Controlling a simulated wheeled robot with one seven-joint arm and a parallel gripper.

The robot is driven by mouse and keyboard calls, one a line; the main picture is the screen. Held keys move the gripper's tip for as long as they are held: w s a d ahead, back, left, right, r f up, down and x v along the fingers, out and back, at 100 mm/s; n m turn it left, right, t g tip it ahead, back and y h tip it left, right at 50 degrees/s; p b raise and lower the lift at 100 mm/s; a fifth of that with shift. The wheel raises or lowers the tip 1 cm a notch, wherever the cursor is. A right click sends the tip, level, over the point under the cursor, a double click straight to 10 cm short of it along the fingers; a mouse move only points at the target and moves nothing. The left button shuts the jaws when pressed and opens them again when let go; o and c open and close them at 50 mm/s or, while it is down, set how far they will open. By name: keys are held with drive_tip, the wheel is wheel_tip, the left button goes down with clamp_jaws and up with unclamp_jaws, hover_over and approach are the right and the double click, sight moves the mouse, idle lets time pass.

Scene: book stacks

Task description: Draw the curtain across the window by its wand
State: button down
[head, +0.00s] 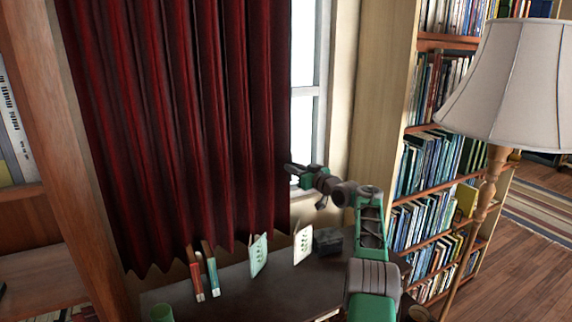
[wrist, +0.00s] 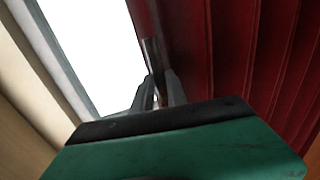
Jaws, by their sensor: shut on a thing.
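The dark red curtain (head: 175,120) hangs in folds over most of the window (head: 303,110). A bright strip of the window shows to the right of its edge. In the wrist view the curtain (wrist: 245,55) fills the right side and the window (wrist: 90,45) the left. My gripper (head: 290,168) is at the curtain's right edge, in front of the window strip. In the wrist view my gripper (wrist: 158,92) is shut on the slim grey wand (wrist: 152,55), which runs up along the curtain edge. I cannot make out the wand in the head view.
Below the curtain is a dark desk top (head: 265,290) with books (head: 203,272), white cards (head: 302,244), a dark box (head: 328,241) and a green cup (head: 161,312). A bookcase (head: 430,170) and a floor lamp (head: 515,85) stand right. A wooden shelf upright (head: 70,160) stands left.

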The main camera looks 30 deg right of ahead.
drive_tip(key=shift+d+p, duration=0.55)
drive_tip(key=shift+d, duration=0.6)
drive_tip(key=c, duration=1.3)
unclamp_jaws()
drive_tip(key=shift+b+v, duration=3.95)
drive_tip(key=shift+b, duration=1.4)
drive_tip(key=shift+a, duration=0.1)
drive_tip(key=shift+c, duration=0.2)
